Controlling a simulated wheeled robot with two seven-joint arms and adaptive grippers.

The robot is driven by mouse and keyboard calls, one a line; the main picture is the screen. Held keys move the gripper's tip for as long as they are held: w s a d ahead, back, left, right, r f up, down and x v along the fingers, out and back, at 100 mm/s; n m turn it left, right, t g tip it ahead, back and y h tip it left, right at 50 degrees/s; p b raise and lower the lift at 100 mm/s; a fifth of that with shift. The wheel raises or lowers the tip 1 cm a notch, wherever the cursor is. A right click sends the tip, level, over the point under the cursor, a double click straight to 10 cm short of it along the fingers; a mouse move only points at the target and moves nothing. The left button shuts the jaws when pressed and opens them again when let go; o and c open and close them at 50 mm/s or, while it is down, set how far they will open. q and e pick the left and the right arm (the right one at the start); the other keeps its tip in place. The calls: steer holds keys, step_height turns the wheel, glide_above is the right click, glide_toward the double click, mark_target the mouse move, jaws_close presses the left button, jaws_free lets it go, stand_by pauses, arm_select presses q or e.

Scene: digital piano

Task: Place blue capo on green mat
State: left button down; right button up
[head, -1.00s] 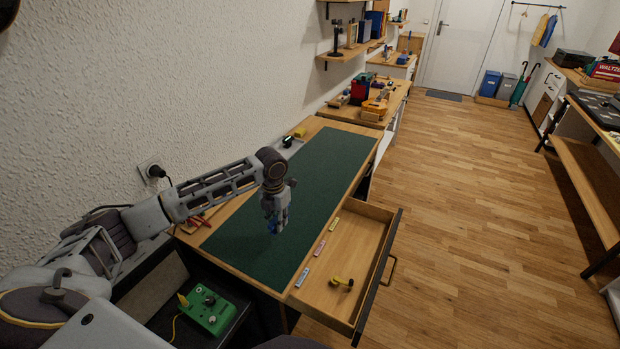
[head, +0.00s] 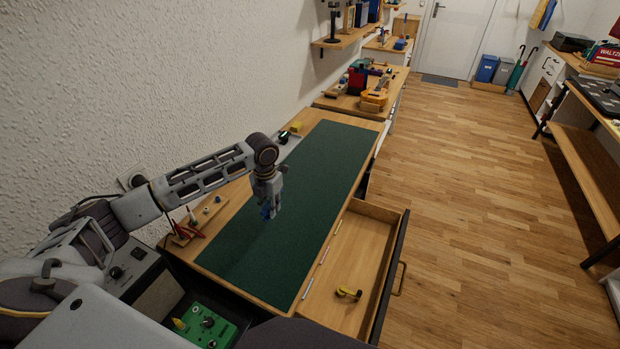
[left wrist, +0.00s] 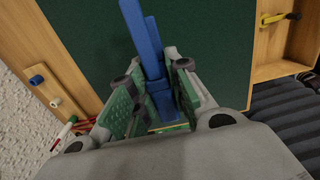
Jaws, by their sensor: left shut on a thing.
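My left gripper (head: 269,209) is shut on the blue capo (left wrist: 146,45), over the left part of the green mat (head: 318,175). The capo sticks out beyond the fingers in the left wrist view, with the mat (left wrist: 205,50) behind it. In the head view only a small blue bit of the capo (head: 266,213) shows below the fingers. I cannot tell whether the capo touches the mat. My right gripper is not in view.
An open drawer (head: 350,270) with a yellow and black capo (head: 348,293) juts out at the mat's right. A green pedal (head: 205,326) stands at the lower left. Red-handled tools (head: 182,235) lie left of the mat. Most of the mat is bare.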

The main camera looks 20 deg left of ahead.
arm_select(q)
steer(key=shift+d+r, duration=0.1)
glide_above(275, 232)
steer(key=shift+f, duration=3.2)
steer(key=shift+f, duration=1.85)
steer(key=shift+f, duration=0.15)
steer(key=c, duration=1.3)
jaws_free()
steer(key=shift+c, duration=0.2)
